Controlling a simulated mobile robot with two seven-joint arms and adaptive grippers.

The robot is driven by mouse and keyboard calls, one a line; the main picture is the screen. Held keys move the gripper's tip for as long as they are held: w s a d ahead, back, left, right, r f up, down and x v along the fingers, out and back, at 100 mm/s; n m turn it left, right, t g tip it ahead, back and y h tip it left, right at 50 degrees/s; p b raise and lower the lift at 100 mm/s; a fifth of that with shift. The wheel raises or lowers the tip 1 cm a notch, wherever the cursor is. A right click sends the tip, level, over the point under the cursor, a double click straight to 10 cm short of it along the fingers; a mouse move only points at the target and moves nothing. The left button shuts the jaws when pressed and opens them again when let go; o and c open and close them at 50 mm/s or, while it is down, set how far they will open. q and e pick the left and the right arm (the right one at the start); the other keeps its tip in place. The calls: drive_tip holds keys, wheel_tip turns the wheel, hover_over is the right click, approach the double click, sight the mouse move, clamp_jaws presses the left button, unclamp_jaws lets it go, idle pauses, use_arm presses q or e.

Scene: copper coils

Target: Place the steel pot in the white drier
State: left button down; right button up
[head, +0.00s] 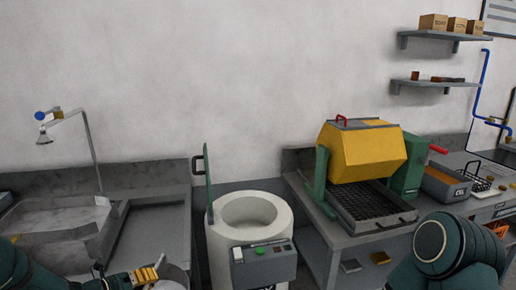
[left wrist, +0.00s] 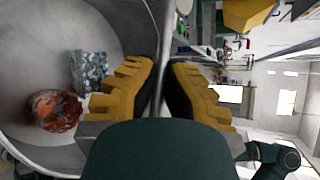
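The steel pot (head: 174,272) shows only in part at the bottom edge of the head view. In the left wrist view the pot (left wrist: 45,45) fills the left side, with a reddish round lump and a grey speckled block inside it. My left gripper (head: 147,275) is at the pot's rim. In the left wrist view its yellow fingers (left wrist: 166,85) are closed on the rim, one on each side of the wall. The white drier (head: 226,240) stands right of the pot, its round opening uncovered and its green lid (head: 209,185) upright. My right gripper is out of view.
A sink bench with a tap (head: 86,135) is at the left. Right of the drier, a grey bench carries a yellow drum machine (head: 365,152) over a dark grated tray (head: 368,203). My right arm is at the lower right. Wall shelves (head: 430,84) are above.

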use_arm(q)
drive_tip(key=s+d+f+m+g+h, duration=0.1)
drive_tip(key=s+d+f, duration=0.1)
drive_tip(key=d, duration=0.3)
drive_tip(key=s+d+f+m+g+h, duration=0.1)
drive_tip(key=s+d+f+m, duration=0.1)
drive_tip(key=d, duration=0.4)
drive_tip(key=s+f, duration=0.1)
drive_tip(key=s, duration=0.1)
drive_tip(key=shift+s+g, duration=0.3)
drive_tip(key=shift+s, duration=0.1)
drive_tip(key=shift+r, duration=0.1)
drive_tip(key=shift+w+n+t+y, duration=0.75)
drive_tip(key=shift+n+t+y, duration=0.2)
drive_tip(key=shift+n+y, duration=0.85)
drive_tip(key=shift+w+n+t+y, duration=0.75)
drive_tip(key=shift+n+t+y, duration=0.15)
drive_tip(key=shift+n+y, duration=0.85)
drive_tip(key=shift+w+n+t+y, duration=0.75)
drive_tip(key=shift+n+t+y, duration=0.2)
drive_tip(key=shift+n+y, duration=0.85)
drive_tip(key=shift+d, duration=0.1)
